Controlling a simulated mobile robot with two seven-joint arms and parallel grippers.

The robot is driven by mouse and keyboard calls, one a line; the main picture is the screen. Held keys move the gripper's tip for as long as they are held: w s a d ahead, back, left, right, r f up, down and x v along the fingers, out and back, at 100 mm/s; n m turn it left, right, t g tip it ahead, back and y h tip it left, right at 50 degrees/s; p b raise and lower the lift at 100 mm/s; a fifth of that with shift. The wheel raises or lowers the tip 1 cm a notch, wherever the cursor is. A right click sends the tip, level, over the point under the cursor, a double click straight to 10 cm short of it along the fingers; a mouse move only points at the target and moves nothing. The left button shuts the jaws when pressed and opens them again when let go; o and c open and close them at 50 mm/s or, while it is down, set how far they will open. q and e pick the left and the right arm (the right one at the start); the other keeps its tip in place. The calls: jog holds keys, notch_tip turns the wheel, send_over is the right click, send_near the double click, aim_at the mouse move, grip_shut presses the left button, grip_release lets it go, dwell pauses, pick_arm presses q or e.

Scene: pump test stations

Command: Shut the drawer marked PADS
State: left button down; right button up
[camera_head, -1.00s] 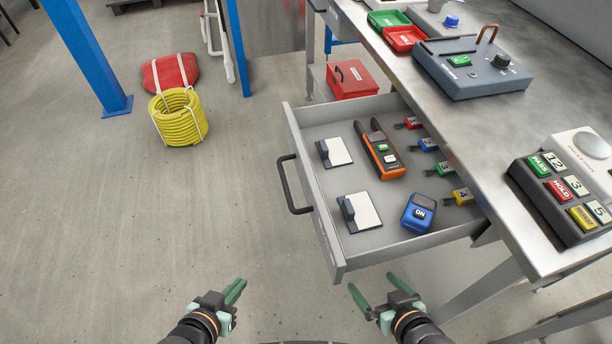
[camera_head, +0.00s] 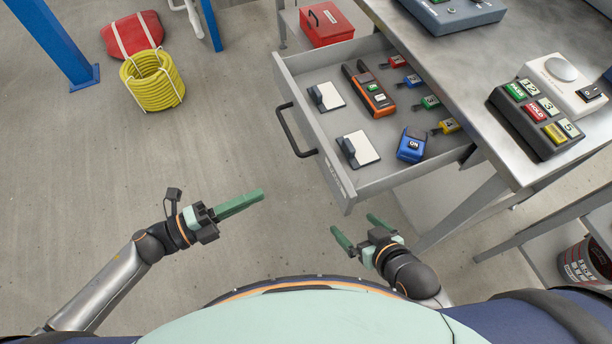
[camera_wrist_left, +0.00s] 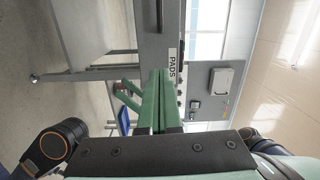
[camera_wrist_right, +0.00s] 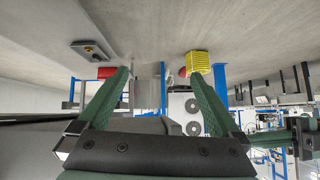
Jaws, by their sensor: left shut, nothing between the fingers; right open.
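The grey drawer (camera_head: 338,186) stands pulled out from under the metal bench, with a dark bar handle (camera_head: 292,132) on its front. In the left wrist view its front carries the label PADS (camera_wrist_left: 172,62). Inside lie two white pads with dark grips, an orange and black tester, a blue device marked ON and several small coloured tags. My left gripper (camera_head: 262,194) is shut and empty, in front of the drawer and apart from it. My right gripper (camera_head: 352,231) is open and empty, just below the drawer's near corner in the head view.
The bench top (camera_head: 450,75) holds a button box (camera_head: 535,115) and a blue-grey instrument (camera_head: 450,12). A red box (camera_head: 326,24) sits on a lower shelf behind the drawer. A yellow hose coil (camera_head: 152,82) and red bag (camera_head: 132,34) lie on the floor left. Floor before the drawer is clear.

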pick_arm(q)
jog(key=m+g, duration=0.1)
send_near(328, 174)
jog(key=shift+m, duration=0.3)
jog(key=x, duration=0.6)
jog(key=shift+w+d+r, duration=0.1)
jog(key=shift+d+r, duration=0.05)
jog(key=shift+d, duration=0.25)
jog(key=shift+d, duration=0.1)
